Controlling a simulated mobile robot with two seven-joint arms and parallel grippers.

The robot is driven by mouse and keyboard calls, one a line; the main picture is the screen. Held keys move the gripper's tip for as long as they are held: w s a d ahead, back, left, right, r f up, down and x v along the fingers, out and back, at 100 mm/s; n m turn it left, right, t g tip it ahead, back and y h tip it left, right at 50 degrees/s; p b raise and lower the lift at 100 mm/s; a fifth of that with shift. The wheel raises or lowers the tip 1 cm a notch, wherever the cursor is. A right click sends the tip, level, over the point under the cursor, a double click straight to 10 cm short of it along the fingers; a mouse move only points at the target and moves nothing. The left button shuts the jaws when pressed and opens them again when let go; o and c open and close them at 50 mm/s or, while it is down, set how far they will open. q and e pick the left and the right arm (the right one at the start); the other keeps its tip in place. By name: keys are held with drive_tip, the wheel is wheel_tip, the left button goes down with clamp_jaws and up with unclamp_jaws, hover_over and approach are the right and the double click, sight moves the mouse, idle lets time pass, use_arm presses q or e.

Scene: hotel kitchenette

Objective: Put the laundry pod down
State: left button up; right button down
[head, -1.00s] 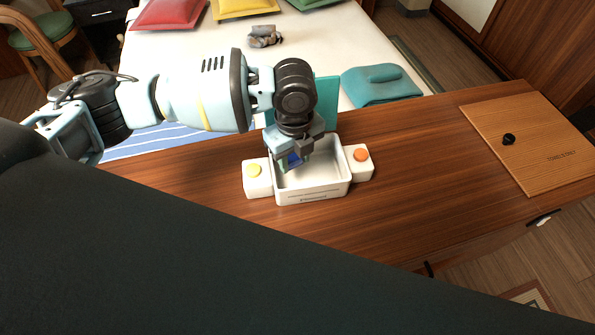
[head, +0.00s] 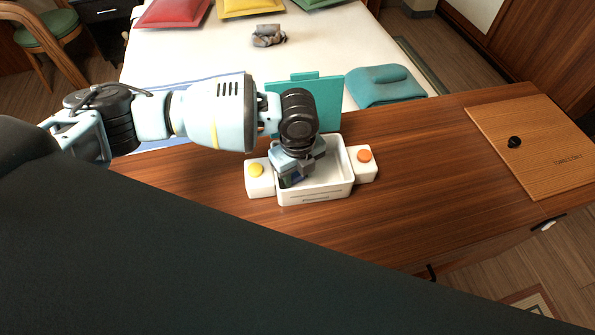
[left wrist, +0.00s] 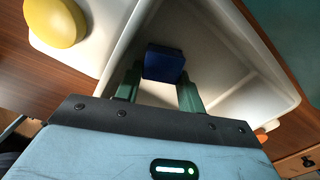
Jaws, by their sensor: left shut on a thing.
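The laundry pod (left wrist: 164,62) is a dark blue block, seen in the left wrist view between the two green fingers of my left gripper (left wrist: 160,92). The gripper is shut on it. In the head view my left gripper (head: 293,178) points down into the left part of a white open tray (head: 318,196) and mostly hides the pod. The pod is low inside the tray; I cannot tell whether it touches the floor. My right gripper is not in view.
White blocks with a yellow button (head: 256,170) and an orange button (head: 365,156) flank the tray. A teal panel (head: 330,100) stands behind it. A wooden board (head: 545,150) with a black knob lies at the right. The wooden counter (head: 420,170) between is clear.

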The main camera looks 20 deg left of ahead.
sight(297, 175)
use_arm(q)
drive_tip(key=o, duration=0.7)
drive_tip(key=shift+f, duration=0.1)
drive_tip(key=shift+c, duration=0.2)
wheel_tip(297, 175, up, 12)
drive_tip(key=shift+r+p, duration=0.2)
drive_tip(key=shift+p, duration=0.15)
